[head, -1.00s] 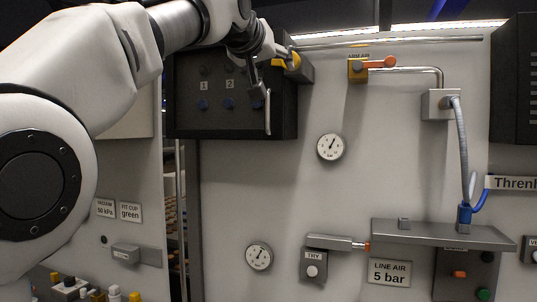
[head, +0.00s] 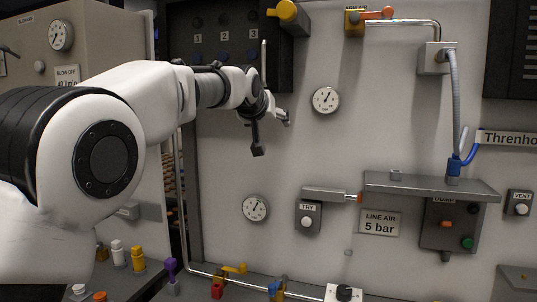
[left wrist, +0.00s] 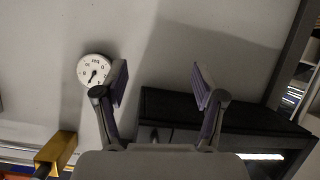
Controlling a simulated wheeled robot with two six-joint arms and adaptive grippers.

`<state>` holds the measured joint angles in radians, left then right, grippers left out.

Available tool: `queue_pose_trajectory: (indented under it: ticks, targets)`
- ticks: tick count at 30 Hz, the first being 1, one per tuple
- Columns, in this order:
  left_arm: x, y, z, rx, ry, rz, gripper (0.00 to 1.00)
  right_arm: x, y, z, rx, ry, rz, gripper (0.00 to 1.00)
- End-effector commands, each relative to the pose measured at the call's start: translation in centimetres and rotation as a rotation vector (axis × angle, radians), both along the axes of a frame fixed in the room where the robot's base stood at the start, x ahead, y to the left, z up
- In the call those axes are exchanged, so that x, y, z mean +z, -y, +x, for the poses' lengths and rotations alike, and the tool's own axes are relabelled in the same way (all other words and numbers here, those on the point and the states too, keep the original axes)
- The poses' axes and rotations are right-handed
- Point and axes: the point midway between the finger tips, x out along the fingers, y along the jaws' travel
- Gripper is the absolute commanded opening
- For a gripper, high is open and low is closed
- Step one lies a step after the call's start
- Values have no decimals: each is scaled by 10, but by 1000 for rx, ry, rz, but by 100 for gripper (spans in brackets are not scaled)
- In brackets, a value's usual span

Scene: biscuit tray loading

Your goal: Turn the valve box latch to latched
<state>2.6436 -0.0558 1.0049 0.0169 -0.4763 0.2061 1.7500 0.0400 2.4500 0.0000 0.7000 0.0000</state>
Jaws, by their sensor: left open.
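The valve box (head: 222,65) is a dark box on the wall at the upper left of the panel, with a row of blue knobs numbered 1, 2, 3. A yellow latch (head: 287,10) on a grey block sits at its right edge, near the top of the head view; its exact angle is hard to tell. My left gripper (head: 272,135) is open and empty, below the latch and the box's lower right corner, apart from both. In the left wrist view, the open fingers (left wrist: 158,85) face the panel, with the dark box (left wrist: 215,115) at lower right. My right gripper is not in view.
A pressure gauge (head: 326,100) is right of the left gripper. An orange-handled yellow valve (head: 355,22) with a pipe is at the upper right. A grey shelf (head: 430,186) juts out at lower right. The wall around the gauge is clear.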

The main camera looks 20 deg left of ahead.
Motion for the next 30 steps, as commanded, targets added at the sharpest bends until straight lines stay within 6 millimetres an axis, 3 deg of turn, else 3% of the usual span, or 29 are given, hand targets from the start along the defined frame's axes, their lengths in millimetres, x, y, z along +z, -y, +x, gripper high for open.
queue_pose_trajectory:
  ticks: [3,10,27,29,30]
  targets:
    - [-30,-2,7,0,-31,3,70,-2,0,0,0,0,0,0]
    - [-70,-5,15,0,-69,7,70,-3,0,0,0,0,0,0]
    - [-79,-5,16,-1,-77,8,70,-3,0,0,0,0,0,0]
    - [-86,-6,17,-1,-86,9,70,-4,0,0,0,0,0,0]
    - [-101,-7,19,0,-100,10,70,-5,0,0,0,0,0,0]
